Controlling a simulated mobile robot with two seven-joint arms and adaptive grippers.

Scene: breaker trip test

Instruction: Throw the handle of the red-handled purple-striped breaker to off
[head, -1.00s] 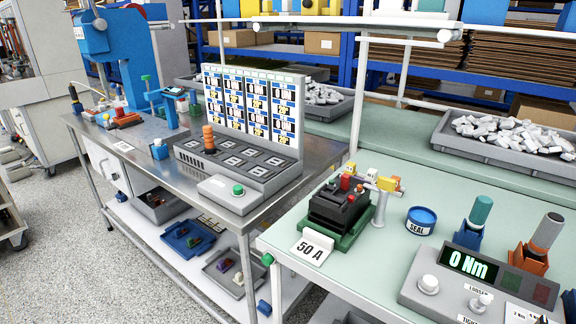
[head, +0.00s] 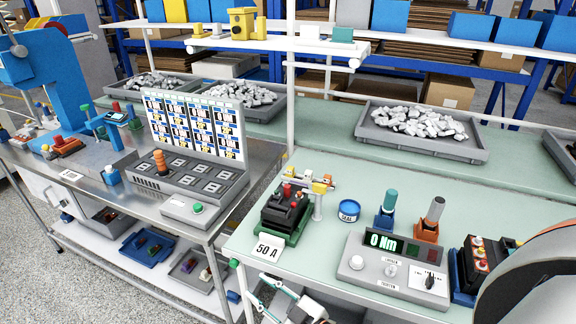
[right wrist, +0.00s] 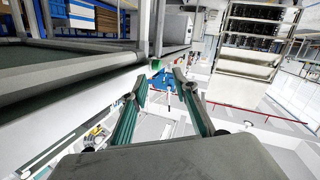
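A black breaker (head: 283,212) with red parts on top sits in a green cradle on the pale green bench, behind a "50 A" card (head: 268,249). Another dark breaker (head: 476,266) with red and yellow tops stands in a blue holder at the right. I cannot make out a purple stripe on either. A small purple item (head: 204,274) lies in a grey tray on the lower shelf. My right gripper (head: 268,296) is low, in front of the bench edge. In the right wrist view its teal fingers (right wrist: 160,78) are apart with nothing between them. My left gripper is out of view.
A torque tester (head: 390,262) reading 0 Nm, a SEAL tin (head: 348,211) and two upright tools stand on the bench. A display panel (head: 200,130) and blue press (head: 50,75) are on the left steel table. My arm covers the lower right corner.

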